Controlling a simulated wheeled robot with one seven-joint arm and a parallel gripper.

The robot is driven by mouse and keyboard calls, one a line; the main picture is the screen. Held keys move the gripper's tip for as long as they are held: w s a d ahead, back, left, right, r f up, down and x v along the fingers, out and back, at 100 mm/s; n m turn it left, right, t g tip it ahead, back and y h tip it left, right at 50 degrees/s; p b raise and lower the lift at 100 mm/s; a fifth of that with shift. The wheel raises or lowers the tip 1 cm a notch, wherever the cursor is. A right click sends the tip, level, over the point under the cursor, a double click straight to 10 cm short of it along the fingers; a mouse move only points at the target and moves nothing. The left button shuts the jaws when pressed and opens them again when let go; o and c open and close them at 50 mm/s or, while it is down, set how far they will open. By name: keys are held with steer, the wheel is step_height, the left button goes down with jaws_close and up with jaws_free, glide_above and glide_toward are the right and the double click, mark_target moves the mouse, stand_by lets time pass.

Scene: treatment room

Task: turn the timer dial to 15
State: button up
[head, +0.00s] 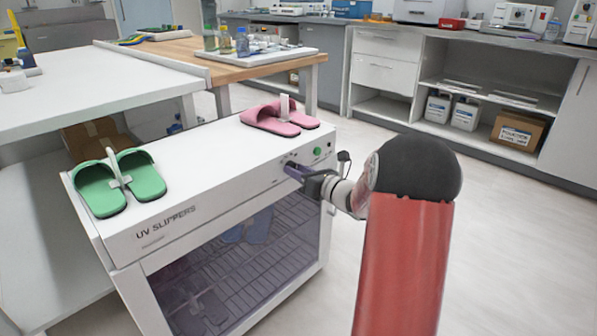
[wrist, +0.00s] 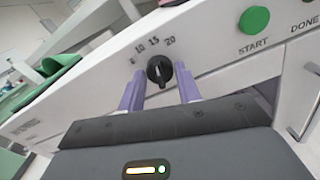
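The timer dial (wrist: 159,71) is a small round black knob on the cabinet's white front panel. Numbers including 10, 15 and 20 curve above it in the wrist view. A pale mark shows on the knob, but I cannot tell for certain which number it points at. My gripper (wrist: 160,78) has its two purple fingers spread, one left and one right of the dial, with a visible gap on each side. In the head view my gripper (head: 292,170) is at the panel's right part and hides most of the dial.
The UV SLIPPERS cabinet (head: 165,235) has a dark see-through door with blue slippers inside. Green slippers (head: 120,182) and pink slippers (head: 280,117) lie on top. A green START button (wrist: 254,20) sits right of the dial, near the DONE label. The floor (head: 500,240) at right is clear.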

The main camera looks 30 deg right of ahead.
steer(key=o, duration=0.3)
steer(key=v, duration=0.8)
steer(key=shift+w, duration=0.1)
